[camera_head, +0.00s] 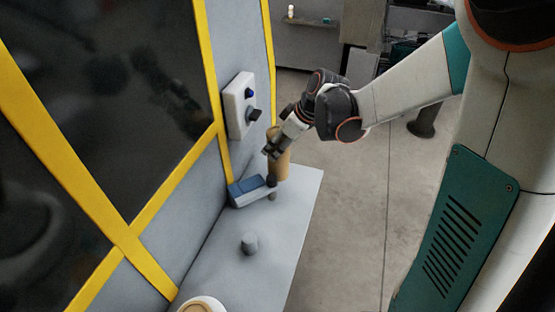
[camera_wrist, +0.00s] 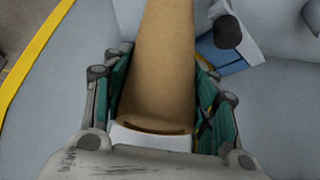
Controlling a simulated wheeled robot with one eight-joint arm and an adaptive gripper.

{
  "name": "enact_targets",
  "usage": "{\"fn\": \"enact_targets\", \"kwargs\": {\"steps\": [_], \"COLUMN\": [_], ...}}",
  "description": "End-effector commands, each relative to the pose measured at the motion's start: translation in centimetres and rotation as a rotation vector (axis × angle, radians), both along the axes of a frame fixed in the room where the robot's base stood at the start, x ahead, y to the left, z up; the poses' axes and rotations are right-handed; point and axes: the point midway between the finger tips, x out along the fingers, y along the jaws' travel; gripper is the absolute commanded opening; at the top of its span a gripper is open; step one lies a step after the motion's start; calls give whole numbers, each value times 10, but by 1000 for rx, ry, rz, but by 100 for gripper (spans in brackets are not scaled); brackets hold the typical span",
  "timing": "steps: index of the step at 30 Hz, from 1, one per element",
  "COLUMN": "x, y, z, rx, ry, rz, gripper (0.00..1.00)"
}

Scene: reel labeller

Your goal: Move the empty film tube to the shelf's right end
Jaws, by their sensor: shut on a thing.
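The empty film tube (camera_head: 283,162) is a plain tan cardboard cylinder. My gripper (camera_head: 271,150) is shut on it, near the far end of the light grey shelf (camera_head: 285,225). In the wrist view the tube (camera_wrist: 165,60) runs between the two green-padded fingers of my gripper (camera_wrist: 163,90), with its near rim towards the palm. In the head view the tube looks about upright. I cannot tell whether its lower end touches the shelf.
A blue and grey device (camera_head: 247,190) lies against the machine wall, close beside the tube. A short grey cylinder (camera_head: 249,244) stands mid-shelf. A white roll with a tan core (camera_head: 202,304) is at the near end. A control box (camera_head: 239,106) juts from the wall.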

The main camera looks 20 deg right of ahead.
Motion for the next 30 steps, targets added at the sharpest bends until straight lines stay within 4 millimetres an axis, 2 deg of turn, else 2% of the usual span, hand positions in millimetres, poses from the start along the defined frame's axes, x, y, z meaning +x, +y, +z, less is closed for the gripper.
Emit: {"fn": "enact_targets", "kwargs": {"steps": [5,14,26,27,30], "x": [0,0,0,0,0], "y": [0,0,0,0,0], "z": [-10,-49,-53,-52,-51], "rx": [0,0,0,0,0], "ry": [0,0,0,0,0], "rz": [0,0,0,0,0], "gripper": [25,25,25,62,62]}}
